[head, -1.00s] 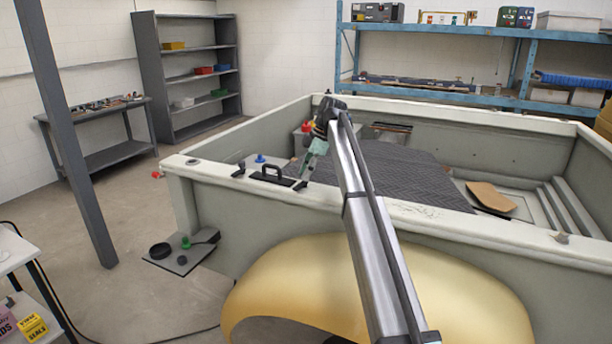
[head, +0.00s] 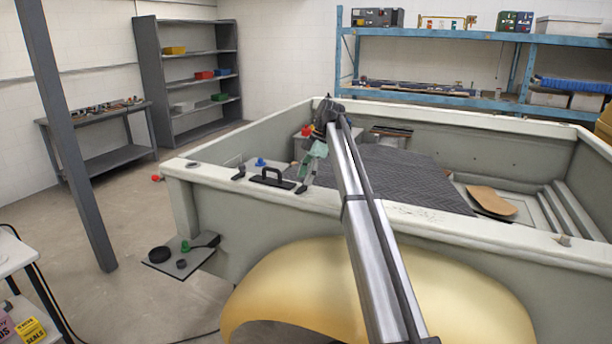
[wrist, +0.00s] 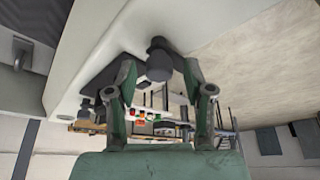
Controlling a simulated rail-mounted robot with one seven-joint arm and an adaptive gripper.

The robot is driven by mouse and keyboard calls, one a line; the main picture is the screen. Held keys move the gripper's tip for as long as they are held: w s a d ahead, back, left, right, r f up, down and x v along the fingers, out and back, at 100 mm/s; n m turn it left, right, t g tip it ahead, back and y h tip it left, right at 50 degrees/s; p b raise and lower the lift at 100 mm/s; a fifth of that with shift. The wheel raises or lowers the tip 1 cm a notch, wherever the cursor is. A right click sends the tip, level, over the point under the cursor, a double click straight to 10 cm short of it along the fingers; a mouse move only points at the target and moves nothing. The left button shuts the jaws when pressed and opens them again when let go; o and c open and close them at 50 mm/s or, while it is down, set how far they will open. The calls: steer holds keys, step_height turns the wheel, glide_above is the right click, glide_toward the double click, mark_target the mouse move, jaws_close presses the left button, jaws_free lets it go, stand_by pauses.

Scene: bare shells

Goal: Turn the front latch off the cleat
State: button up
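A black plate with a raised handle (head: 271,178) sits on the near rim of the pale truck-bed shell (head: 225,187), with a small dark latch at each end. The left latch (head: 239,173) stands clear of my gripper. The right latch (head: 301,188) is just under my gripper (head: 304,182). In the wrist view my gripper (wrist: 160,75) is open, its green fingers on either side of a dark latch knob (wrist: 158,66), with gaps visible on both sides. The handled plate (wrist: 100,82) shows behind the left finger. I cannot make out the cleat itself.
A blue knob (head: 260,162) stands beyond the plate. A quilted grey mat (head: 385,180) lies in the bed and a yellow fender (head: 300,290) is below the rim. A floor board (head: 180,259) holds small dark parts. The floor at left is mostly clear.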

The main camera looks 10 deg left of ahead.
steer(key=shift+r, duration=0.1)
steer(key=shift+w+d+r, duration=0.2)
steer(key=shift+r, duration=0.3)
steer(key=w+d, duration=0.5)
steer(key=d, duration=0.5)
steer(key=shift+w+d, duration=0.2)
steer(key=shift+d, duration=0.15)
